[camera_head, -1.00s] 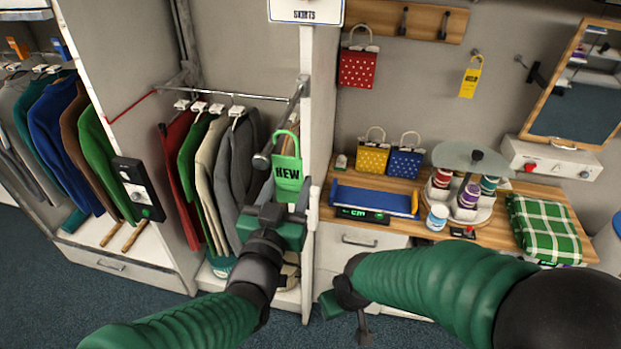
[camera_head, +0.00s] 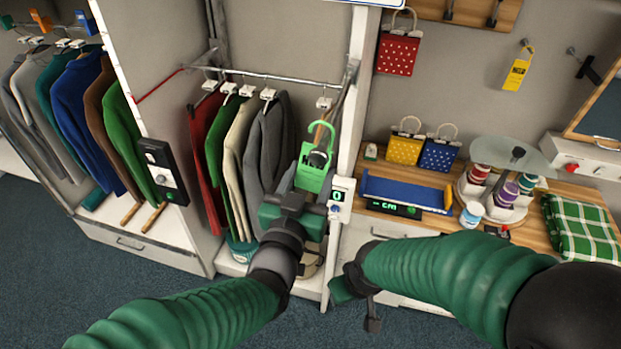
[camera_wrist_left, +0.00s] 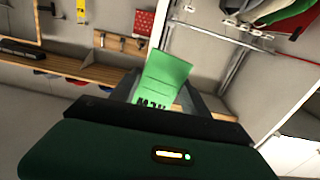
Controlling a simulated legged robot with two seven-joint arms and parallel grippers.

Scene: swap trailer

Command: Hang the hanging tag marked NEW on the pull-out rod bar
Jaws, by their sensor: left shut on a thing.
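The green hanging tag marked NEW (camera_head: 311,180) is upright, with its open-sided hook at the top. My left gripper (camera_head: 308,194) is shut on the tag's lower part. The wrist view shows the green tag (camera_wrist_left: 165,76) between my left fingers, its lettering upside down. The pull-out rod bar (camera_head: 341,100) sticks out from the closet's right post toward me. Its dark end (camera_head: 318,158) overlaps the tag below the hook, in front of its face. I cannot tell whether the hook is around the bar. My right gripper (camera_head: 356,293) is low by the drawers, its jaws unclear.
Jackets (camera_head: 262,140) hang just left of the tag. A white counter reading 0 (camera_head: 340,198) is on the post close to my left gripper. The wooden counter (camera_head: 500,228) on the right bears a blue tray (camera_head: 405,191) and a carousel. A yellow tag (camera_head: 517,73) hangs on the wall.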

